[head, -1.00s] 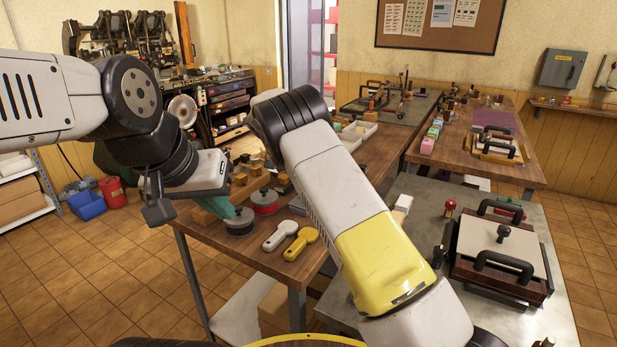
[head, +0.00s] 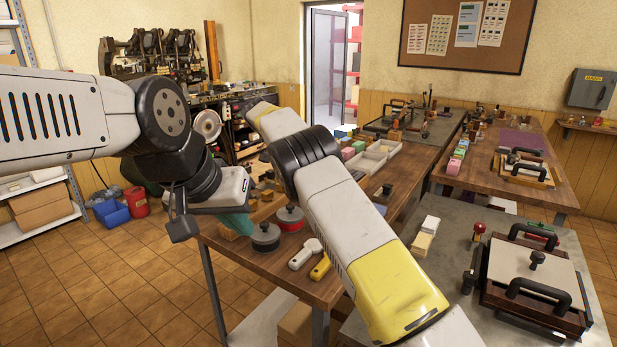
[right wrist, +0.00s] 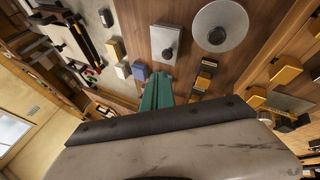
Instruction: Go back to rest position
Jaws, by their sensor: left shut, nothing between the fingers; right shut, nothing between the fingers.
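My left gripper (head: 238,226) shows at the left of the head view, its teal fingers shut and empty. It is in front of the wooden workbench, near two round tins with knobs, a dark one (head: 266,238) and a red one (head: 290,217). My right arm crosses the middle of the head view and its gripper is hidden there. In the right wrist view my right gripper (right wrist: 157,90) has its teal fingers together with nothing between them. Beyond them lie a grey plate with a knob (right wrist: 166,43) and a pale disc (right wrist: 221,26); contact cannot be judged.
A press-like fixture with black handles (head: 532,272) stands on the grey table (head: 430,270) at right. The wooden workbench (head: 330,255) holds tins, white trays (head: 370,158) and scoops. A second wooden bench (head: 540,190) is behind.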

